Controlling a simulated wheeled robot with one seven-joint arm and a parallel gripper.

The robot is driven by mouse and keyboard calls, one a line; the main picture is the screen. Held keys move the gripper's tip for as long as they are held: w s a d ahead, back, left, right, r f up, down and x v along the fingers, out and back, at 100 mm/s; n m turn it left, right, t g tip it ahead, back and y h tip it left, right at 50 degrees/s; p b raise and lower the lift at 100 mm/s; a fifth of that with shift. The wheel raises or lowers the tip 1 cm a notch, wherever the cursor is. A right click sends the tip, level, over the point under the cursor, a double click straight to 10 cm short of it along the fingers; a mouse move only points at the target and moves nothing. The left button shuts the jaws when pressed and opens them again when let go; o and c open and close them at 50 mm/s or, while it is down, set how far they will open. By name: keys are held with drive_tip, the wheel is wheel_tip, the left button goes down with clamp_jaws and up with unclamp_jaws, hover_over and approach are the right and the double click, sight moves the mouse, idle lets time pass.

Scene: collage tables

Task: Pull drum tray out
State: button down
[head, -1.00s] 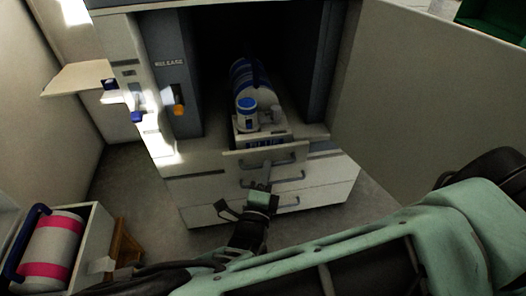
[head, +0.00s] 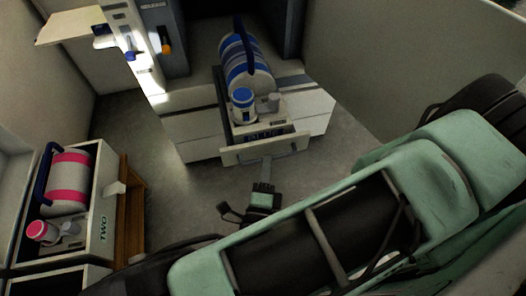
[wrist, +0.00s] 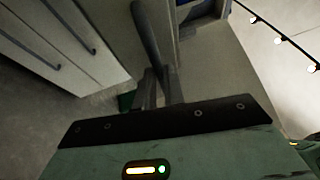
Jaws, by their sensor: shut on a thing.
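The drum tray (head: 236,155) is a pale tray with a grey bar handle on its front, and it sticks out from the front of the machine. It carries a blue-and-white striped drum (head: 236,52) with a dark blue handle, and a white bottle with a blue cap (head: 242,105) in front of it. My gripper (head: 267,161) is shut on the tray's handle. In the wrist view the fingers (wrist: 160,78) close around the dark handle bar (wrist: 147,32); the exact contact is partly hidden.
At the lower left, a white tray (head: 104,196) marked TWO holds a pink-and-white drum (head: 69,182) and a pink-capped bottle (head: 41,230), beside a wooden stand (head: 131,210). Blue and orange levers (head: 166,46) are on the machine's left. A pale wall stands right.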

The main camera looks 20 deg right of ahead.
drive_tip(key=shift+s+a, duration=0.1)
drive_tip(key=shift+s, duration=0.45)
drive_tip(key=c, duration=1.5)
unclamp_jaws()
